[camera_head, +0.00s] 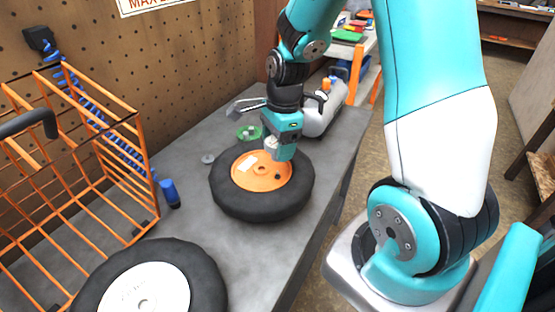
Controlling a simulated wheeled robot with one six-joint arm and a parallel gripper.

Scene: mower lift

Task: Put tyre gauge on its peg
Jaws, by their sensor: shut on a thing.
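The brown pegboard wall (190,60) rises behind the bench. I cannot pick out the gauge's peg on it.
The black tyre with orange hub (255,200) lies flat on the grey bench (235,245). A white-hubbed wheel (140,288), an orange wire rack (100,175), a blue coiled hose (110,128), a green ring (249,132) and a grey tank (322,112) stand around. The bench's right side is clear.

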